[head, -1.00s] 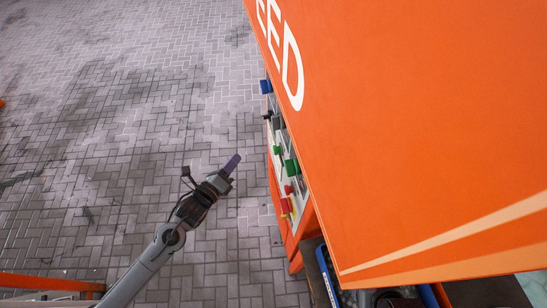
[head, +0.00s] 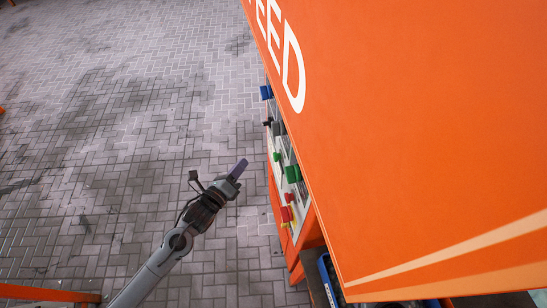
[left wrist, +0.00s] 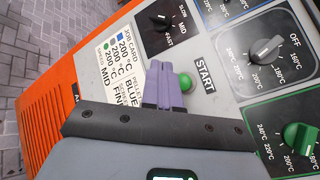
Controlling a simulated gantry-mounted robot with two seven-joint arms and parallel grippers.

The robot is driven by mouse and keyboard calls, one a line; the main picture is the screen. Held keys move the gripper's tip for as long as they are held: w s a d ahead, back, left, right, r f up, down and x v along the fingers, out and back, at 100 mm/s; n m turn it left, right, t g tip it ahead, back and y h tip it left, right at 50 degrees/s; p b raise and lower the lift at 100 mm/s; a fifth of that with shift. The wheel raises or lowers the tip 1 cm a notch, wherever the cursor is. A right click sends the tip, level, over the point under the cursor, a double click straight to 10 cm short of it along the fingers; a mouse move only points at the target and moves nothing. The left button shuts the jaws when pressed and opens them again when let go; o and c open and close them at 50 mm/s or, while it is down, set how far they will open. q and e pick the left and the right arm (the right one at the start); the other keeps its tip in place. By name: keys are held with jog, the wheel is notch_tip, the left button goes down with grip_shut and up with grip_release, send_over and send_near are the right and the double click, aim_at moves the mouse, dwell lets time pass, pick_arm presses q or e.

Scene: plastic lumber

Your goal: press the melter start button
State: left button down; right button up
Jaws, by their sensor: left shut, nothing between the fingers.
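The start button is a round green button (left wrist: 186,83) next to the START label (left wrist: 204,74) on the grey control panel (left wrist: 225,108) in the left wrist view. My left gripper (left wrist: 160,68) is shut and empty, its purple fingers pointing at the panel. In that view the fingertips lie just left of the button and cover part of its edge. In the head view my left gripper (head: 240,167) is apart from the panel side, with a gap of floor showing between them. My right gripper is not in view.
The panel also carries a black selector knob (left wrist: 161,22), a grey dial (left wrist: 265,48), a green dial (left wrist: 300,135) and a job card (left wrist: 118,60). The orange machine housing (head: 420,130) overhangs the panel at right. Paved floor (head: 110,140) to the left is open.

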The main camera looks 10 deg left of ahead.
aim_at(277, 157)
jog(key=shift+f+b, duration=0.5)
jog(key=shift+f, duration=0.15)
pick_arm(q)
jog(key=w+d, duration=0.2)
jog(key=d, duration=0.3)
jog(key=shift+w+d, duration=0.35)
jog(key=shift+w, duration=0.05)
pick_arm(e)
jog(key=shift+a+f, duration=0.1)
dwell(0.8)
pick_arm(q)
jog(key=shift+w+d, duration=0.1)
jog(key=shift+d, duration=0.1)
jog(key=shift+w+d, duration=0.15)
jog(key=shift+d, duration=0.1)
